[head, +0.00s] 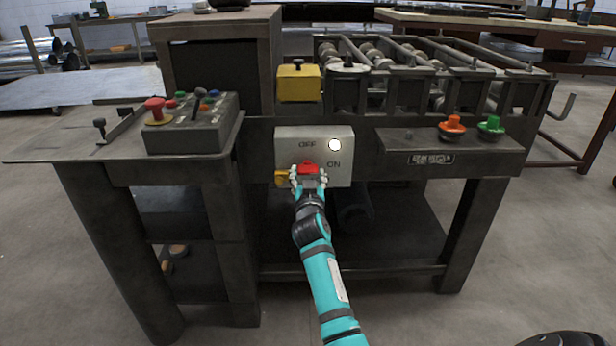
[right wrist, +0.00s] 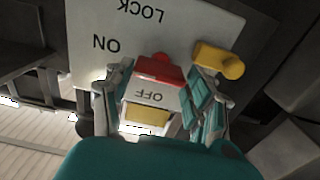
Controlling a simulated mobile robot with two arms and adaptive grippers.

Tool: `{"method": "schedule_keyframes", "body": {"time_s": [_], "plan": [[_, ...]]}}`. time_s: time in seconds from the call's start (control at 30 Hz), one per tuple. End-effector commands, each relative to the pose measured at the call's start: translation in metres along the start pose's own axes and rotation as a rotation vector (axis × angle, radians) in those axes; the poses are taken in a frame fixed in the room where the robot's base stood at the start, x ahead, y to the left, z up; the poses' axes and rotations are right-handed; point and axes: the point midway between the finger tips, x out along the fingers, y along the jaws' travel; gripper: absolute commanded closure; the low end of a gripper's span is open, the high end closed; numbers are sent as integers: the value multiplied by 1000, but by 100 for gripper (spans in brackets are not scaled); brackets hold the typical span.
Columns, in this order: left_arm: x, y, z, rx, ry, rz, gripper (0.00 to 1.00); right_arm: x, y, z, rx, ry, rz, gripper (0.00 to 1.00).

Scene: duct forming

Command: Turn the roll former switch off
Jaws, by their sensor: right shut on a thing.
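The roll former switch is a red switch (head: 307,168) on a light grey panel (head: 283,140) marked OFF and ON, on the front of the machine. My right gripper (head: 309,178) reaches up to it from below and is shut on it. In the right wrist view, the red switch (right wrist: 158,70) sits between the two fingers of the gripper (right wrist: 158,100), with an OFF label showing upside down between them. A yellow tab (head: 281,178) sticks out beside the switch; it also shows in the right wrist view (right wrist: 218,60). My left gripper is not in view.
A white round lamp (head: 334,145) looks lit on the panel. A control box (head: 190,135) with a red button stands on the left table. Orange (head: 452,124) and green (head: 490,126) buttons sit on the right ledge. A yellow box (head: 298,84) is above the panel.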

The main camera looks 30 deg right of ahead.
Motion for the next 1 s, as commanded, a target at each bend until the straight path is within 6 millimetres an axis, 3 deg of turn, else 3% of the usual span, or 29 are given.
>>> {"method": "schedule_keyframes", "body": {"time_s": [0.03, 0.2, 0.67, 1.0], "plan": [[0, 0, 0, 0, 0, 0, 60, 0, 0, 0, 0, 0, 0, 53], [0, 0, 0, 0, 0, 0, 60, 0, 0, 0, 0, 0, -1, 75], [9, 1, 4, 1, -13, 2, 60, 0, 0, -1, -115, 0, -1, 76], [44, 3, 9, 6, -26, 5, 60, 0, 0, -1, -406, 1, -1, 76]]}}
